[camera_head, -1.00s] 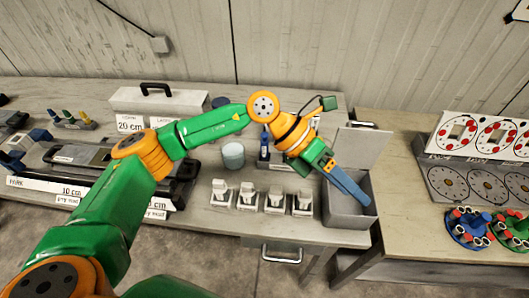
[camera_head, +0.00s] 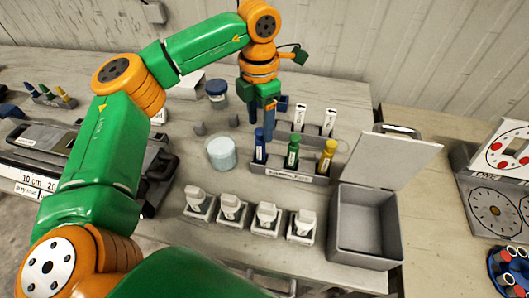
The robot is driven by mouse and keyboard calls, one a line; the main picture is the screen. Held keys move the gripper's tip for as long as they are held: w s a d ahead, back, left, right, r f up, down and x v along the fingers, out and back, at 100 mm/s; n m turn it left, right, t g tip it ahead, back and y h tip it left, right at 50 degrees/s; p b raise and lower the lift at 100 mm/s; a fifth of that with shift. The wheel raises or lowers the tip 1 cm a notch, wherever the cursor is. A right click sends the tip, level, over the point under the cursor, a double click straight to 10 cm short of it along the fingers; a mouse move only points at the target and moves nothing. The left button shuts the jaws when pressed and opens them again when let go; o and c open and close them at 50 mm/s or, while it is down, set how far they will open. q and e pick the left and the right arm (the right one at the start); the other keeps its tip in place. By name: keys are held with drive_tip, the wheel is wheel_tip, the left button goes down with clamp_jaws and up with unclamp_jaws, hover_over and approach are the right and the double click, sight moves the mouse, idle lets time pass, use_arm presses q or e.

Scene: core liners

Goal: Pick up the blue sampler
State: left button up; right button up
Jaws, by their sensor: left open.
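The blue sampler (camera_head: 260,147) stands upright at the left end of a grey labelled rack (camera_head: 290,177). A green sampler (camera_head: 292,151) and a yellow sampler (camera_head: 326,160) stand to its right in the same rack. My left gripper (camera_head: 261,125) is open, with its blue fingers pointing down right at the top of the blue sampler. From this view I cannot tell whether the fingers are around the sampler or just behind it. My right gripper is not in view.
An open, empty grey box (camera_head: 366,258) stands right of the rack, its lid raised. Several small white-topped holders (camera_head: 231,208) line the front.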

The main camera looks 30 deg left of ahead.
sight(260, 153)
use_arm(q)
wheel_tip(260, 153, down, 6)
drive_tip(key=p, duration=0.2)
drive_tip(key=shift+a+r+p, duration=0.1)
drive_tip(key=shift+r+p, duration=0.05)
drive_tip(key=shift+p, duration=0.2)
drive_tip(key=shift+f, duration=0.35)
clamp_jaws()
